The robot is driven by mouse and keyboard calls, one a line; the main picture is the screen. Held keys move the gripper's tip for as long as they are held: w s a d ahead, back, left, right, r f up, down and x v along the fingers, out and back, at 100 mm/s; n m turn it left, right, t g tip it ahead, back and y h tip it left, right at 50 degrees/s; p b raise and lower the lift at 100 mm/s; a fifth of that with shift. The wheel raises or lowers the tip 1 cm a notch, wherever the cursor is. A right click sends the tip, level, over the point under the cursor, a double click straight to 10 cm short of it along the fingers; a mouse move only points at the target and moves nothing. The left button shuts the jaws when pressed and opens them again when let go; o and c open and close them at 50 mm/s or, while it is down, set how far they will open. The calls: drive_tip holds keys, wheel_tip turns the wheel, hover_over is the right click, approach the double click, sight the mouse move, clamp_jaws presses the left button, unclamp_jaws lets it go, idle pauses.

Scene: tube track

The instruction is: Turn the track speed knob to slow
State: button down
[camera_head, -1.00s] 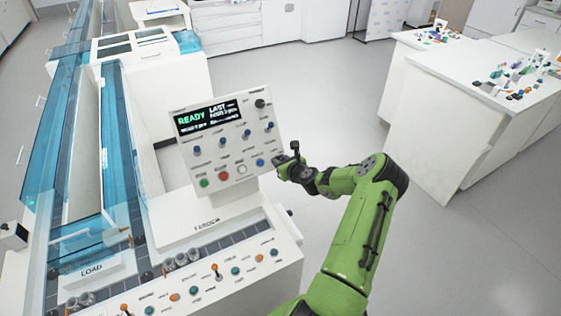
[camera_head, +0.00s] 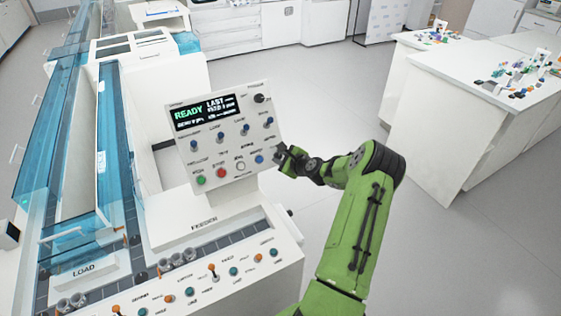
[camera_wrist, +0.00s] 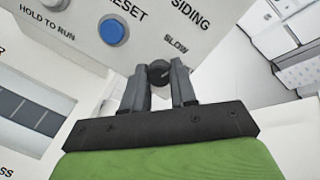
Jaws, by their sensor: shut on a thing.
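The white control panel (camera_head: 186,157) stands upright on the machine, with a lit display reading READY. In the wrist view, a dark round knob (camera_wrist: 158,70) sits near the panel's edge, beside the label SLOW (camera_wrist: 175,44) and below the word SIDING. My gripper (camera_wrist: 160,76) has one finger on each side of this knob and is shut on it. In the head view, my gripper (camera_head: 280,158) is at the panel's lower right edge and hides the knob there. The knob's pointer direction is too small to tell.
A blue button (camera_wrist: 113,31) labelled RESET is close to my fingers. Green (camera_head: 201,180) and red (camera_head: 221,173) buttons and several small knobs fill the panel. A lower row of switches runs along the machine front. A white table (camera_head: 440,75) stands at right, with open floor between.

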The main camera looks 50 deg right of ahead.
drive_tip(key=shift+n+y+b, duration=0.3)
drive_tip(key=shift+n+b, duration=0.7)
drive_tip(key=shift+n, duration=1)
drive_tip(key=shift+g, duration=0.3)
drive_tip(key=c, duration=0.9)
unclamp_jaws()
drive_tip(key=v, duration=1.6)
drive_tip(key=shift+f, duration=0.1)
